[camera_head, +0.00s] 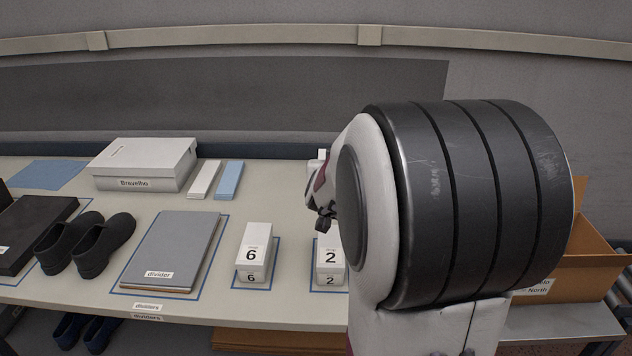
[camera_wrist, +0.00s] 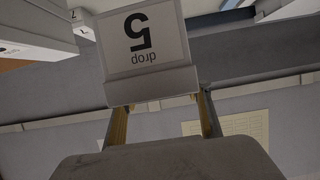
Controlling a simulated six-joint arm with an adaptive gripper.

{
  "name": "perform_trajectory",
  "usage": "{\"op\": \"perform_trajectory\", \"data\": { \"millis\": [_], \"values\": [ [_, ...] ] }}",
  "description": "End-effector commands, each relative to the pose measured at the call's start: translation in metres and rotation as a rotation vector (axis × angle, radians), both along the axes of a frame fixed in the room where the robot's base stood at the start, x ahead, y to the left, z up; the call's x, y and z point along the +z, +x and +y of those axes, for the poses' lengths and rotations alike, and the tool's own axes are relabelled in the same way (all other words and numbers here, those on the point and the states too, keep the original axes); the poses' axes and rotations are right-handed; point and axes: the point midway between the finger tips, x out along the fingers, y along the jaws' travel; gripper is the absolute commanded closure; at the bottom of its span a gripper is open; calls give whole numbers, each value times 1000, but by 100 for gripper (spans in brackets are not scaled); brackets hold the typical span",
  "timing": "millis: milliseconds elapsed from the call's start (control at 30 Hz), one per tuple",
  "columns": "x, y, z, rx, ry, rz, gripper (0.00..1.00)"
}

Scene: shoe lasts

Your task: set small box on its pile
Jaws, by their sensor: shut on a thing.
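In the wrist view, my gripper (camera_wrist: 163,112) is shut on a pale small box (camera_wrist: 187,78). The box's white label reads "drop 5" and appears upside down. One finger shows on each side below it. In the head view my arm hides most of the gripper, and I cannot make out the held box for sure. White small boxes stand on the table in blue outlines: one place is marked 6 (camera_head: 254,254), another is marked 2 (camera_head: 330,262), partly hidden behind my arm. I cannot tell how many boxes each place holds.
The table (camera_head: 60,297) also bears a grey divider stack (camera_head: 172,250), black shoes (camera_head: 90,245), a large "Bravellno" box (camera_head: 145,165), and white (camera_head: 204,179) and blue (camera_head: 229,180) slim boxes. A brown carton (camera_head: 590,240) stands at the right. Table between the slim boxes and my arm is clear.

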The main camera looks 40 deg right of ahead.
Motion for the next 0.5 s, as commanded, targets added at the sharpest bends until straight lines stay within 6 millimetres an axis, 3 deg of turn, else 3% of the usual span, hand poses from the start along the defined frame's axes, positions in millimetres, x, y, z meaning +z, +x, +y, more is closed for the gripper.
{"op": "perform_trajectory", "data": {
  "millis": [267,500],
  "values": [
    [-9,17,20,46,0,2,78],
    [-28,53,60,123,2,1,78]
  ]
}}
